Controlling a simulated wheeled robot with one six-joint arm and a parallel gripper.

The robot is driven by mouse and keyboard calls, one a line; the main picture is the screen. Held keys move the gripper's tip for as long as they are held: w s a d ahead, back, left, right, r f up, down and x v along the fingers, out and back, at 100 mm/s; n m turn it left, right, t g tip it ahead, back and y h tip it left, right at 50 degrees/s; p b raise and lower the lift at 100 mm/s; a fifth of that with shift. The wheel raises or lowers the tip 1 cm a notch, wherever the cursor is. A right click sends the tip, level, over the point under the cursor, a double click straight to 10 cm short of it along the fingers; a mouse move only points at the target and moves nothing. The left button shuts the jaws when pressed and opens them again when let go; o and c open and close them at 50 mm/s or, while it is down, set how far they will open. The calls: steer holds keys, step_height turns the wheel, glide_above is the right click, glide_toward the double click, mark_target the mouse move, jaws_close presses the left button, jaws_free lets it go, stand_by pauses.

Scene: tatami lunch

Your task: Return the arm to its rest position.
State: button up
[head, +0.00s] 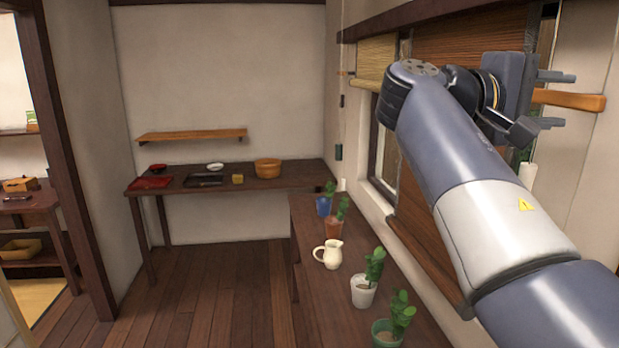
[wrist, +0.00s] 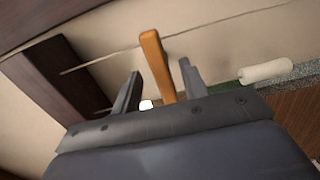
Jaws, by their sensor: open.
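My gripper (head: 568,99) is raised high at the right of the head view, in front of the window wall, on my extended arm. Its two fingers stand apart. In the wrist view my gripper (wrist: 157,85) also shows both fingers spread. An orange wooden bar (head: 585,100) appears between the fingers in the head view. The bar (wrist: 154,62) also lies between them in the wrist view, with visible space on both sides. I cannot tell how far past the fingertips it is. I see nothing gripped.
A narrow dark table (head: 318,290) below my arm bears potted plants, including a white pot (head: 363,291), and a cream jug (head: 331,254). A rolled blind (head: 376,75) hangs by the window. Floor at left centre is clear.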

mark_target(567, 96)
steer(key=shift+w+d, duration=0.15)
steer(key=shift+d, duration=0.8)
steer(key=shift+w+d, duration=0.1)
steer(key=shift+d, duration=0.85)
steer(key=s+a, duration=0.1)
steer(key=a, duration=1)
steer(key=d, duration=1.1)
steer(key=shift+w+r, duration=0.1)
steer(key=shift+w, duration=0.3)
steer(key=shift+w+d+r+n+p, duration=0.15)
steer(key=shift+n+p, duration=0.25)
steer(key=shift+p, duration=0.25)
steer(key=shift+a+r+n+p, duration=0.2)
steer(key=shift+n+p, duration=0.3)
steer(key=shift+n, duration=0.4)
steer(key=shift+n+p, duration=0.45)
steer(key=shift+n, duration=0.45)
steer(key=shift+f, duration=0.1)
